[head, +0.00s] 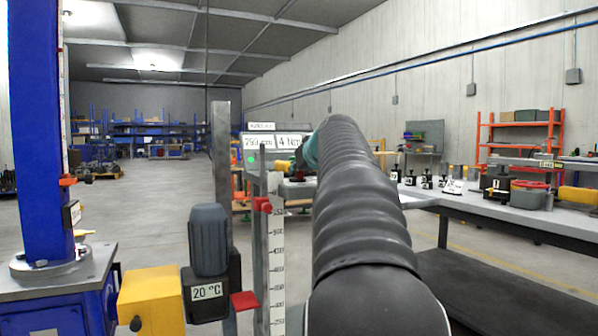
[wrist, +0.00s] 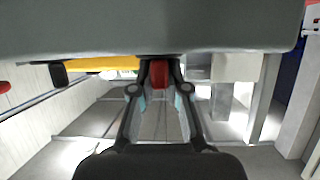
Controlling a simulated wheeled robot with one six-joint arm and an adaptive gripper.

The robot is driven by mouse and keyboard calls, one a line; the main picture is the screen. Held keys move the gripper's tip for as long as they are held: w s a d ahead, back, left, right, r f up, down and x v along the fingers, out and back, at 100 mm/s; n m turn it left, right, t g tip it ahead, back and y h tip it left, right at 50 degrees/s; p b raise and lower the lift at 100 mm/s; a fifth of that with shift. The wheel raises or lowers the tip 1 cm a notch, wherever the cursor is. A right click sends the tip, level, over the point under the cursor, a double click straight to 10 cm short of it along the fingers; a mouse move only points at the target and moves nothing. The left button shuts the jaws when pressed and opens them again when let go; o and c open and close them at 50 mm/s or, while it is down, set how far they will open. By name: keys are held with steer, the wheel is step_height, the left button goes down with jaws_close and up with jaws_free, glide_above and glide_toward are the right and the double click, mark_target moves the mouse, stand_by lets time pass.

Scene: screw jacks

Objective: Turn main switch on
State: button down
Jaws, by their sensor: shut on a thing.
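A red knob (wrist: 160,74), which looks like the main switch, sits between my fingertips in the wrist view. My gripper (wrist: 160,88) is shut on it, one finger on each side. A yellow part (wrist: 98,64) shows just left of the knob in that view. The knob's far side and its on/off marking are hidden. In the head view my dark ribbed arm reaches forward and covers most of the gripper and the switch. A display panel (head: 288,142) reading about 290 mm and 4 Nm stands just left of the arm's end, with a green light (head: 251,160) on it.
A blue column (head: 38,130) stands at the left. A yellow box (head: 150,300), a motor labelled 20 °C (head: 208,245) and an upright scale (head: 275,260) are close in front. A workbench (head: 425,200) with several small jacks runs along the right. Open floor lies at left centre.

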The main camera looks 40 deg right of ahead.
steer(key=shift+f+n+y, duration=0.15)
steer(key=shift+n+y, duration=0.25)
steer(key=shift+y, duration=0.1)
steer(key=c, duration=1.2)
jaws_free()
steer(key=shift+o, duration=0.2)
steer(key=shift+s, duration=0.15)
steer(key=v, duration=1.1)
steer(key=shift+s, duration=0.4)
steer(key=shift+r, duration=0.25)
